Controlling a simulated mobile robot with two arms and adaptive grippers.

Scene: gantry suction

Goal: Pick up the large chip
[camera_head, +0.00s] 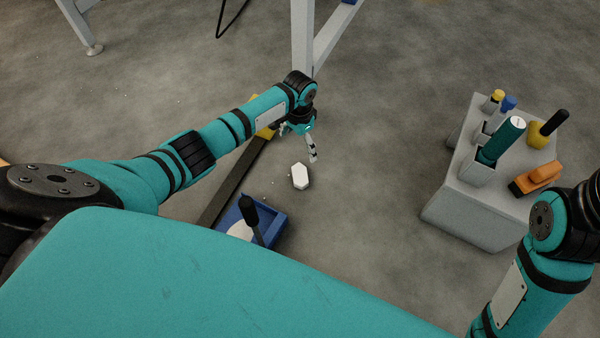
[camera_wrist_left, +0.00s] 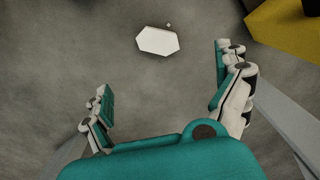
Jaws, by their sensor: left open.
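The large chip (camera_head: 301,176) is a white, angular, many-sided piece lying on the grey floor near the middle of the head view. It also shows in the left wrist view (camera_wrist_left: 158,41), beyond the fingertips at the upper middle. My left gripper (camera_head: 299,142) is above and behind the chip in the head view, apart from it. In the left wrist view my left gripper (camera_wrist_left: 164,91) has its two fingers spread wide with nothing between them. My right arm shows at the lower right of the head view, but its gripper is out of view.
A blue dustpan-like tray (camera_head: 276,232) with a dark-handled tool stands left of the chip. A grey caddy (camera_head: 465,205) with bottles and an orange tool stands at right. A grey post (camera_head: 302,40) rises behind my left gripper. Tiny white crumbs lie near the chip.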

